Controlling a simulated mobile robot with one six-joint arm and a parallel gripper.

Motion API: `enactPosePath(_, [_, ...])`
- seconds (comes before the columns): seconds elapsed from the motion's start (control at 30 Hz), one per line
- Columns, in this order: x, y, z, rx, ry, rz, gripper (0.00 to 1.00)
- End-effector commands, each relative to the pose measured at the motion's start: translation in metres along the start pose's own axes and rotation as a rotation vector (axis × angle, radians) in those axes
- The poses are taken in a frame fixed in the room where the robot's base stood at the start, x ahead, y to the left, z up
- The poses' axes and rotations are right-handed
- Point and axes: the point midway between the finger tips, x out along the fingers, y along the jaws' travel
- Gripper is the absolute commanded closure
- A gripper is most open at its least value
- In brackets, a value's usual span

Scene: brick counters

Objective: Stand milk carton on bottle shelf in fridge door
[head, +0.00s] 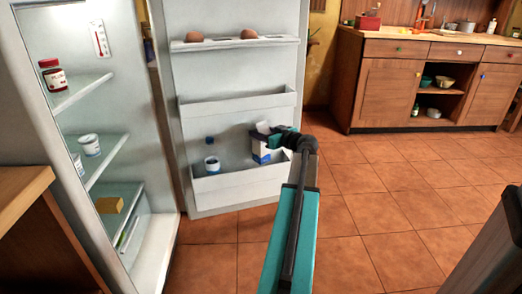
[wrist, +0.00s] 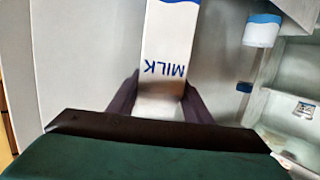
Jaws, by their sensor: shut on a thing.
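The milk carton (head: 261,148), white with blue print, shows in the head view at the bottle shelf (head: 240,187), the lowest shelf of the open fridge door. In the wrist view the milk carton (wrist: 168,45) fills the middle, its MILK lettering upside down. My gripper (head: 279,137) is shut on the carton, with its dark fingers (wrist: 158,98) on both sides. The carton looks upright or slightly tilted, and its lower part is near or behind the shelf's front wall. I cannot tell whether its base touches the shelf floor.
A white and blue tub (head: 212,164) stands on the bottle shelf to the left of the carton; it also shows in the wrist view (wrist: 262,30). An empty door shelf (head: 238,106) is above. The egg rack (head: 235,43) is higher up. The fridge interior is at left.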

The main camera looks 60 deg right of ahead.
Motion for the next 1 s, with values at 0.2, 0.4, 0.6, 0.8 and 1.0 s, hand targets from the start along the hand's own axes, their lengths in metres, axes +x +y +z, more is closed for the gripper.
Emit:
enactPosePath(0.2, [0.002,0.000,0.007,0.001,0.003,0.001,1.00])
enactPosePath(0.4, [0.002,0.000,0.007,0.001,0.003,0.001,1.00])
enactPosePath(0.6, [0.003,-0.001,0.015,0.001,0.003,0.000,1.00])
enactPosePath(0.8, [0.009,-0.001,0.042,0.003,0.002,-0.001,1.00])
enactPosePath(1.0, [0.015,0.000,0.065,0.001,0.004,0.000,1.00])
